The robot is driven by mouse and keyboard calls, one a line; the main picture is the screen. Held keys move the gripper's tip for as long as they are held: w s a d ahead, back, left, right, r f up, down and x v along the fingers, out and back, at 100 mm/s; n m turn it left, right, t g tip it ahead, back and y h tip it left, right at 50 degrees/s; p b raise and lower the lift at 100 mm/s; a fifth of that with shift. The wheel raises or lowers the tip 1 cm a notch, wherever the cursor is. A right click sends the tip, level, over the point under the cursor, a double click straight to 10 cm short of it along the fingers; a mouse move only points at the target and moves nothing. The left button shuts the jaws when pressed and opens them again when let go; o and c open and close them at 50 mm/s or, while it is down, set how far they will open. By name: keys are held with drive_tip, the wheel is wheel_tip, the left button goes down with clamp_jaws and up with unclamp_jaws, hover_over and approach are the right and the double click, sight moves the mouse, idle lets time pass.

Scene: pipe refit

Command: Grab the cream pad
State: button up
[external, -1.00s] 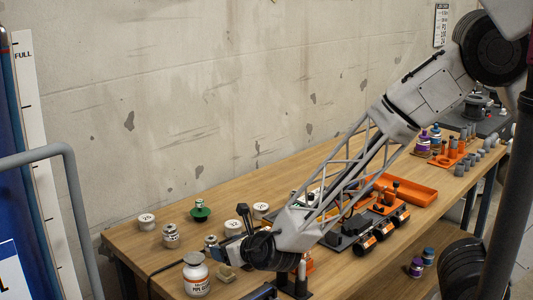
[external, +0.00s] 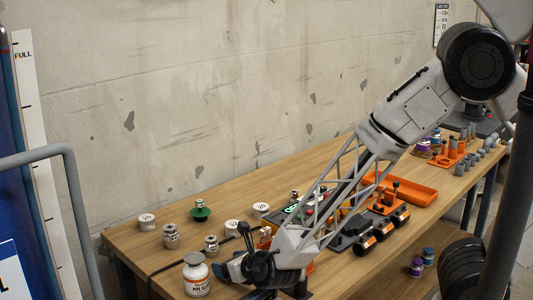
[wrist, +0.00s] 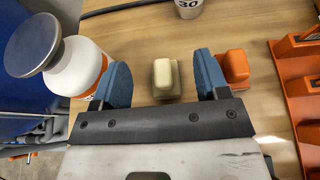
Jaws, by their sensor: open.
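The cream pad (wrist: 166,77) is a small rounded block on the wooden table, seen in the wrist view. It lies between the two blue fingers of my gripper (wrist: 162,82), nearer the right finger, with a gap to each in the picture. My gripper is open and empty. The cream pad is hidden behind my arm there.
A white bottle with a grey lid (wrist: 70,62) stands close by my left finger. An orange block (wrist: 234,67) sits just beyond the right finger, with an orange rack (wrist: 299,85) further right. Table (wrist: 130,35) ahead is mostly clear.

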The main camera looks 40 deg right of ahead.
drive_tip(key=shift+w+f, duration=0.95)
drive_tip(key=shift+f, duration=0.1)
drive_tip(key=shift+w+f, duration=0.15)
drive_tip(key=shift+w, duration=0.3)
drive_tip(key=shift+c, duration=0.5)
drive_tip(key=c, duration=0.9)
drive_tip(key=shift+r, duration=0.2)
wheel_tip(320, 180, up, 10)
drive_tip(key=shift+f, duration=0.15)
